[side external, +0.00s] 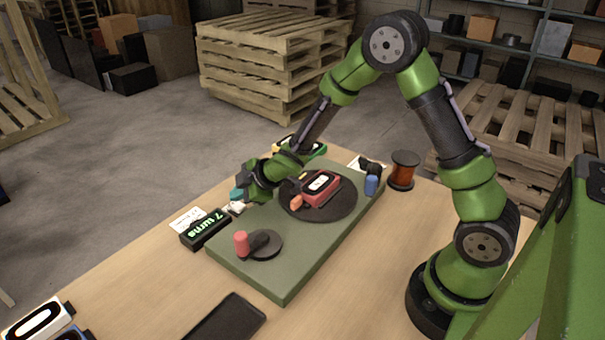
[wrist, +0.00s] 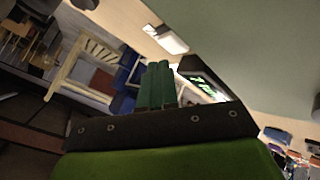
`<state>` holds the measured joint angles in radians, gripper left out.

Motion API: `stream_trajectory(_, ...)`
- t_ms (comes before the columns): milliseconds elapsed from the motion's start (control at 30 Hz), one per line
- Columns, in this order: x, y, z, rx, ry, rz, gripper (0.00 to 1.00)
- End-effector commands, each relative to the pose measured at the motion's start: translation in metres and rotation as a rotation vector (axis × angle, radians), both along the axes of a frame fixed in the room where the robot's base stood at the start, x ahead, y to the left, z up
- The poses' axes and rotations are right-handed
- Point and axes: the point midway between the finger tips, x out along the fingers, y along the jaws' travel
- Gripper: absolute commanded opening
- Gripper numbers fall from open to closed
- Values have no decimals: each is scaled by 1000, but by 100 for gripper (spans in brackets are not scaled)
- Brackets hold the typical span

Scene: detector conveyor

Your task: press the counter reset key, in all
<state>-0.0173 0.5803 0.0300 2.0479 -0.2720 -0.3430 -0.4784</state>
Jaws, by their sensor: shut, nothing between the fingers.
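The black counter (side external: 205,229) reads "7 turns" in green and sits at the left edge of the green slab. In the wrist view, its lit display (wrist: 204,82) is just right of my fingers. My gripper (side external: 237,194) is above the slab's far left edge, a little beyond the counter. Its teal fingers (wrist: 157,84) are together with nothing between them. A small white piece (side external: 235,208) shows just below the fingertips; I cannot tell whether it is the reset key or whether the fingers touch it.
The green slab (side external: 285,262) carries a crank with a red handle (side external: 241,243) and a black turntable (side external: 344,207) with a red device (side external: 317,188). A blue knob (side external: 371,186) and a copper-coloured spool (side external: 403,170) are at the right. A dark tablet (side external: 227,320) lies in front.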

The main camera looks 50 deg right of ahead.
Motion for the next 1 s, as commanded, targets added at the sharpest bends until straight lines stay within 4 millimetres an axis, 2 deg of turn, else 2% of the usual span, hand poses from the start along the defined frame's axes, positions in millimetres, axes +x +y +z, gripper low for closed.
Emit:
stream_trajectory(567, 0, 0, 0, 0, 0, 0, 0)
stream_trajectory(1000, -1, 0, -11, 1, 5, -1, 0)
